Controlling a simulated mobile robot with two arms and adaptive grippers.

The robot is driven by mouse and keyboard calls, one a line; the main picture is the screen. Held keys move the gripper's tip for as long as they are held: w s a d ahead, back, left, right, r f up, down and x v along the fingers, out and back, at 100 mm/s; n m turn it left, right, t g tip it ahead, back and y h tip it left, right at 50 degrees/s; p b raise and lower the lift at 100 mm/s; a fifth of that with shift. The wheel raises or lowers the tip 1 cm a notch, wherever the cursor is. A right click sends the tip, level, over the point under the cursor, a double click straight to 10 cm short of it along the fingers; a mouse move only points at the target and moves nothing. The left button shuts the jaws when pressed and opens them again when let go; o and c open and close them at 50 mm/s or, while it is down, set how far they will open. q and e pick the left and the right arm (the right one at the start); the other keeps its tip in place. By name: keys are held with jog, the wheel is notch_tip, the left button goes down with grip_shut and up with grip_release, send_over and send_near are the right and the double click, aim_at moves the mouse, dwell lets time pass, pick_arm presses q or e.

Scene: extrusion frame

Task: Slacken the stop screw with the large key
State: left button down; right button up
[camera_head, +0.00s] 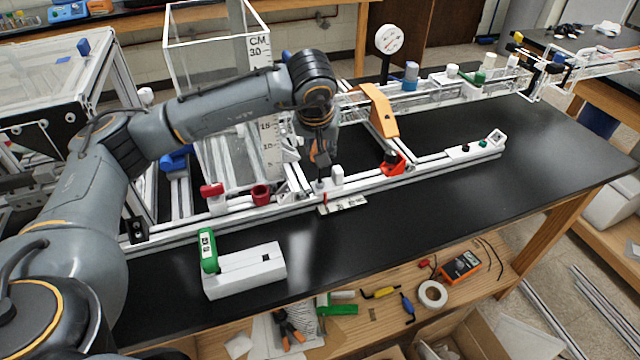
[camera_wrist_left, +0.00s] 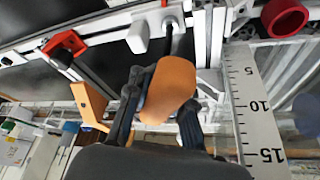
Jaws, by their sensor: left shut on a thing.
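My left gripper (camera_head: 320,153) is shut on the orange handle of the large key (camera_wrist_left: 168,88), over the rail. The key's dark shaft (camera_wrist_left: 168,40) points away from the fingers. In the head view the shaft runs down to a small white stop block (camera_head: 322,187) on the front rail. In the wrist view the shaft end meets the grey stop screw (camera_wrist_left: 171,22) beside the white block (camera_wrist_left: 147,32). The tip is hidden, so I cannot tell how deep it sits. My right gripper is in neither view.
A red clamp (camera_head: 393,162) and an orange bracket (camera_head: 380,110) stand right of the gripper. A red knob (camera_head: 261,194) is to the left. A white block with a green end (camera_head: 243,270) lies in front. Yellow (camera_head: 380,292) and blue (camera_head: 407,306) tools lie on the lower shelf. The right front tabletop is clear.

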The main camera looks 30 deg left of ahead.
pick_arm(q)
jog(key=shift+w+r+p, duration=0.1)
jog(key=shift+r+p, duration=0.2)
jog(key=shift+r, duration=0.15)
jog(key=shift+r+p, duration=0.45)
jog(key=shift+r, duration=0.55)
jog(key=shift+r+p, duration=0.8)
jog(key=shift+r, duration=0.75)
